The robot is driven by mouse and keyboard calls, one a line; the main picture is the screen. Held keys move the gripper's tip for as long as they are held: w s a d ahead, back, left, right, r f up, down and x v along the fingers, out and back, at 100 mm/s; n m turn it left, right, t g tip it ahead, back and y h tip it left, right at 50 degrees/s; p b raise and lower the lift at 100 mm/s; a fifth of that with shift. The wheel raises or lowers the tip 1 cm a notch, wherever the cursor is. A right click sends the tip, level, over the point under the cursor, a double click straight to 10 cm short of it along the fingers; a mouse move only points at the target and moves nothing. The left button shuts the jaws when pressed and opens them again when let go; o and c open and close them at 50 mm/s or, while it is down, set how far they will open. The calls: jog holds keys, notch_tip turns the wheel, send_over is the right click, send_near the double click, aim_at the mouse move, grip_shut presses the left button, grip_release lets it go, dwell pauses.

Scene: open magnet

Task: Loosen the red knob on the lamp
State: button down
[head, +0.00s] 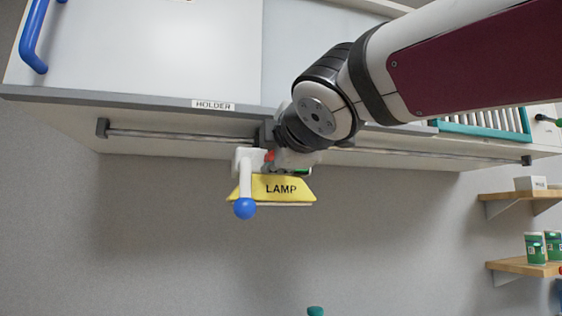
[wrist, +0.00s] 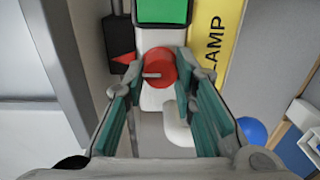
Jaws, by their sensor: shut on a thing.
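The lamp (head: 260,190) hangs under the cabinet edge, with a yellow shade marked LAMP; the shade also shows in the wrist view (wrist: 224,30). Its red knob (wrist: 160,68), with a pale bar on its face, lies between my fingertips in the wrist view. A small part of the red knob shows in the head view (head: 269,155), largely hidden by my gripper. My gripper (wrist: 158,82) is shut on the red knob, one teal-padded finger on each side. In the head view my gripper (head: 293,158) is beside the lamp's mount.
A metal rail (head: 180,135) runs under the cabinet edge, below the HOLDER label (head: 213,105). A white lever with a blue ball (head: 244,208) hangs in front of the lamp; a green block (wrist: 162,10) lies beyond the knob. Wall shelves (head: 525,266) stand at right.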

jog(key=c, duration=1.6)
grip_release()
jog(key=v, duration=1.2)
